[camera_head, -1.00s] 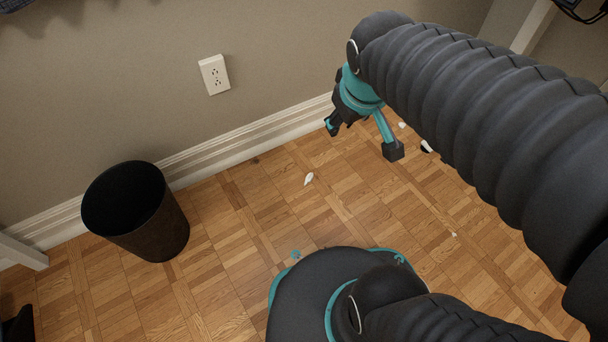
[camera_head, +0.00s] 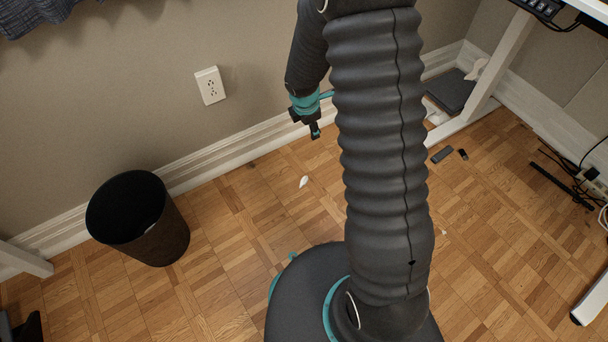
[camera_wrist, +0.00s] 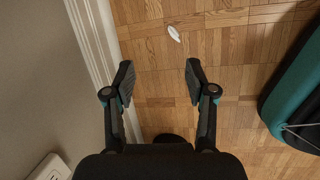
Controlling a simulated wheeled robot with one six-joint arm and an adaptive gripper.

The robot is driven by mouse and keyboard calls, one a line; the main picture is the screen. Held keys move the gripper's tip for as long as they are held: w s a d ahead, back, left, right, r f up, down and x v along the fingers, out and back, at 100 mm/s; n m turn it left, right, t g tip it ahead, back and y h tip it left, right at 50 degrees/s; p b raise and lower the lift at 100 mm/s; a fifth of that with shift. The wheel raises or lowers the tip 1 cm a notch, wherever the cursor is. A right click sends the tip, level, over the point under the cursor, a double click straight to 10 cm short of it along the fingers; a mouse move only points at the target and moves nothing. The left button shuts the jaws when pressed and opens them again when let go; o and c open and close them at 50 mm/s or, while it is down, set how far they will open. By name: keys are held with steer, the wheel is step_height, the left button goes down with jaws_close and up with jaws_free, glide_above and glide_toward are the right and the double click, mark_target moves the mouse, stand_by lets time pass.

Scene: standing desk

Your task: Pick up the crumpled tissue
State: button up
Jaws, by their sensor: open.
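A small white crumpled piece (camera_head: 304,181), which looks like the tissue, lies on the wood floor in the head view, a short way out from the baseboard. A small white piece (camera_wrist: 174,33) also lies on the floor near the top of the wrist view, beyond my fingertips; it appears to be the same one. My gripper (camera_wrist: 159,78) is open and empty, its two fingers wide apart. In the head view my gripper (camera_head: 314,129) hangs near the wall, above and apart from the white piece, and is partly hidden by my arm.
A black bin (camera_head: 138,220) stands at the left by the wall. The baseboard (camera_wrist: 97,50) runs close along my left finger in the wrist view. Small dark items (camera_head: 442,155), a desk leg (camera_head: 484,110) and cables (camera_head: 565,170) are at the right. Floor around the white piece is clear.

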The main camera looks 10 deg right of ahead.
step_height(320, 180, down, 17)
steer(key=a+n+g+p, duration=0.1)
steer(key=a+n+p, duration=0.1)
steer(key=n, duration=0.6)
steer(key=b, duration=0.4)
glide_above(304, 181)
steer(key=s, duration=0.1)
steer(key=shift+y, duration=0.3)
step_height(304, 181, down, 8)
steer(key=shift+a+f, duration=0.1)
steer(key=shift+w+f+b, duration=0.15)
steer(key=shift+f+b, duration=0.25)
steer(key=shift+f, duration=0.65)
steer(key=shift+w+f+b, duration=0.2)
steer(key=shift+f+b, duration=0.15)
steer(key=shift+f, duration=0.65)
steer(key=shift+w+f+b, duration=0.15)
steer(key=shift+f+b, duration=0.25)
steer(key=shift+f, duration=0.65)
steer(key=c, duration=0.8)
